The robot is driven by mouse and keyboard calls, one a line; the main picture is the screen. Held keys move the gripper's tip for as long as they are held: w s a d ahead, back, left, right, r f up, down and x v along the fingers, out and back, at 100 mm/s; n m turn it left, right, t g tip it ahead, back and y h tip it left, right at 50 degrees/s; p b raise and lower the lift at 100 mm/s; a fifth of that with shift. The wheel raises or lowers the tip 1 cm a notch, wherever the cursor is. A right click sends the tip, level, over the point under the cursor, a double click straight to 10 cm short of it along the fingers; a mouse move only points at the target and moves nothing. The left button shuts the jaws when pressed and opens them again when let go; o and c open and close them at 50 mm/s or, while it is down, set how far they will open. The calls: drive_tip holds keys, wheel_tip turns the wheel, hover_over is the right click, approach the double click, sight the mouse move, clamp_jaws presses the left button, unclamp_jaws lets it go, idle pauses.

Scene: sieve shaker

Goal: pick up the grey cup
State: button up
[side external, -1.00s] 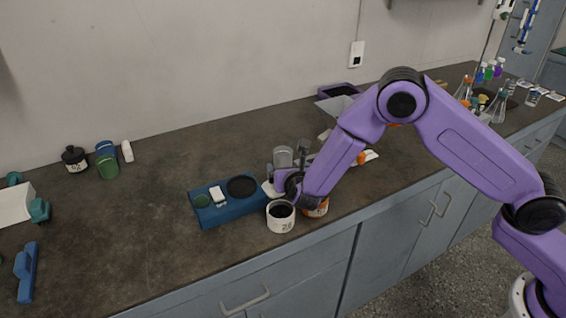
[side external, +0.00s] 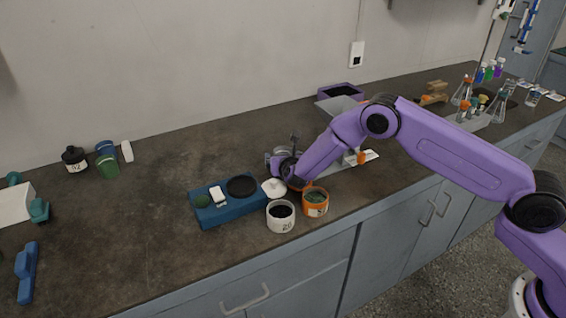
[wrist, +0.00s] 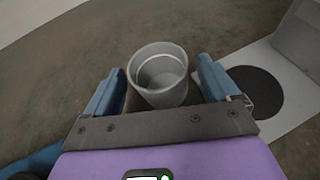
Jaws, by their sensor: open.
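The grey cup (wrist: 158,78) stands upright on the counter in the wrist view, with its open mouth showing. My gripper (wrist: 160,72) is open, with one blue finger on each side of the cup. Small gaps show between the cup wall and both fingers; I see no contact. In the side view my gripper (side external: 282,167) is low over the counter, behind the blue scale-like device, and my wrist hides most of the grey cup there.
The blue device (side external: 229,211), a white cup (side external: 281,222) with dark contents and an orange cup (side external: 316,207) stand close in front of my gripper. A pale plate with a dark disc (wrist: 256,90) lies right of the cup. The counter's left middle is clear.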

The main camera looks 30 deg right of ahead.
drive_tip(key=shift+w+d+f, duration=0.1)
drive_tip(key=shift+w+f, duration=0.05)
drive_tip(key=shift+w, duration=0.2)
drive_tip(key=c, duration=1.1)
drive_tip(key=shift+o, duration=0.2)
